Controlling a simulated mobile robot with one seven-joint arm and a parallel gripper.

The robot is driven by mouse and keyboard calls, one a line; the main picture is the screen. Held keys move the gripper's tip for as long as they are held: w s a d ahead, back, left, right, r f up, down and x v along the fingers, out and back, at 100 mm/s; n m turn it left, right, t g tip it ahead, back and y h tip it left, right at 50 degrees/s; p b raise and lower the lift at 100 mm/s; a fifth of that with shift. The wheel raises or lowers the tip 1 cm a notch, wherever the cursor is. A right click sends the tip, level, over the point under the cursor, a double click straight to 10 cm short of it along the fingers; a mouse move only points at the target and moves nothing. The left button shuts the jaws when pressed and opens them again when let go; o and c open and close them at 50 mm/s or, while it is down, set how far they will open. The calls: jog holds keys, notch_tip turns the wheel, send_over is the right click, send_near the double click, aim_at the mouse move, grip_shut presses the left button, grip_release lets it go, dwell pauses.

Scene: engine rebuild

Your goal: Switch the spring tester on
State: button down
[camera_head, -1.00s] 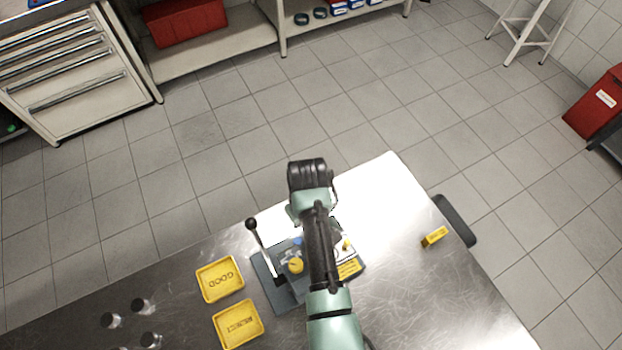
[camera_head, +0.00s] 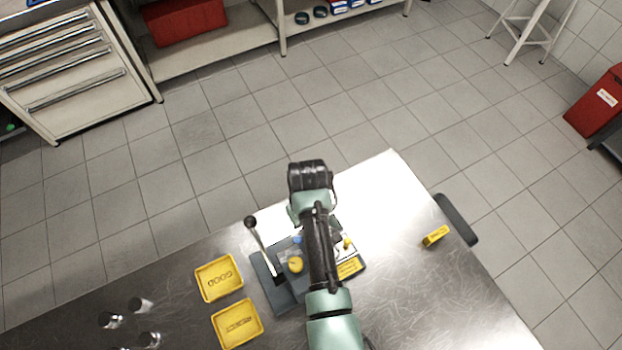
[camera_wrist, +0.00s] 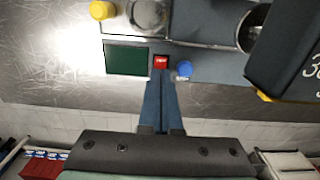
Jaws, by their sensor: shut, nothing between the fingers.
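The spring tester (camera_head: 287,291) stands on the metal bench, partly hidden behind my arm in the head view. In the head view my arm hides the gripper and the switch.
Yellow GOOD (camera_head: 219,298) and REJECT (camera_head: 237,341) trays lie left of the tester, with several metal cylinders (camera_head: 140,305) further left. A yellow block (camera_head: 435,235) lies near the right edge. The bench between it and the tester is clear. A black lettered part (camera_wrist: 285,55) fills the wrist view's upper right.

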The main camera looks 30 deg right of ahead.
jog(key=shift+f, duration=0.3)
jog(key=shift+r, duration=0.1)
notch_tip(320, 180, up, 7)
jog(key=p, duration=0.7)
dwell(0.7)
